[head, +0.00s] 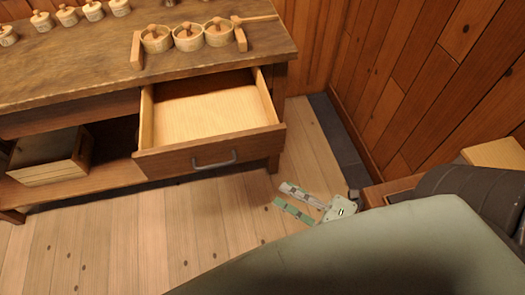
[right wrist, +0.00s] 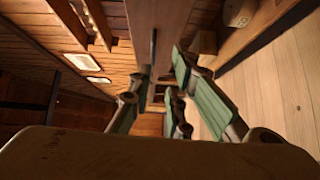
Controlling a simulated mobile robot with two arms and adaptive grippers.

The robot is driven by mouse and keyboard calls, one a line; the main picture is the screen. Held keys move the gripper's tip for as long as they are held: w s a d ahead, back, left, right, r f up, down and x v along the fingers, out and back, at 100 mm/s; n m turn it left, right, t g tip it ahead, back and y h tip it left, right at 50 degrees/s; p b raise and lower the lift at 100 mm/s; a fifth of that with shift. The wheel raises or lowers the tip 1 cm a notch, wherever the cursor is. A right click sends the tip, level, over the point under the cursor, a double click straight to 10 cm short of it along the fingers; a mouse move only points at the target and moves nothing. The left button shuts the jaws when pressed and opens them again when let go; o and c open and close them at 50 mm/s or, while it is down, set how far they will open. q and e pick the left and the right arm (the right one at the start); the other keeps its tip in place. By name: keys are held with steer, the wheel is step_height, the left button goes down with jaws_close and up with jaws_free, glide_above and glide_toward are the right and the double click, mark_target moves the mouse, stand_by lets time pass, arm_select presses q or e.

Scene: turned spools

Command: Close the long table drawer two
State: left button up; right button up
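The long table (head: 60,70) has a wooden drawer (head: 210,115) pulled well out at its right end. The drawer looks empty. Its front (head: 175,160) carries a grey bar handle (head: 213,163). My right gripper (head: 280,194) is apart from the drawer, low and to the right of its front, with its fingers spread and nothing between them. In the right wrist view the green-padded fingers (right wrist: 162,100) stand apart, with a brown wooden panel (right wrist: 165,25), likely the drawer front, and a dark bar beyond them. My left gripper is not in view.
Several lidded wooden pots (head: 188,37) stand on the tabletop, some in a holder. A wooden crate (head: 50,155) sits on the lower shelf. The plank wall (head: 400,70) is at the right. The floor (head: 140,225) before the drawer is clear.

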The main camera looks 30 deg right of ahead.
steer(key=shift+w+a+r+n, duration=0.1)
steer(key=shift+a+r+n, duration=0.2)
steer(key=shift+r, duration=0.15)
steer(key=shift+c, duration=0.9)
steer(key=shift+w+a+r, duration=0.15)
steer(key=shift+w+a, duration=0.05)
steer(key=shift+w, duration=0.05)
jaws_close()
arm_select(q)
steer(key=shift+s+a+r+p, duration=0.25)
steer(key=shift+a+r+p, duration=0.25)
steer(key=shift+p, duration=0.25)
arm_select(e)
steer(key=w+d+x, duration=0.1)
steer(key=d+x, duration=0.1)
steer(key=x, duration=1)
steer(key=shift+d, duration=0.15)
steer(key=shift+w, duration=0.15)
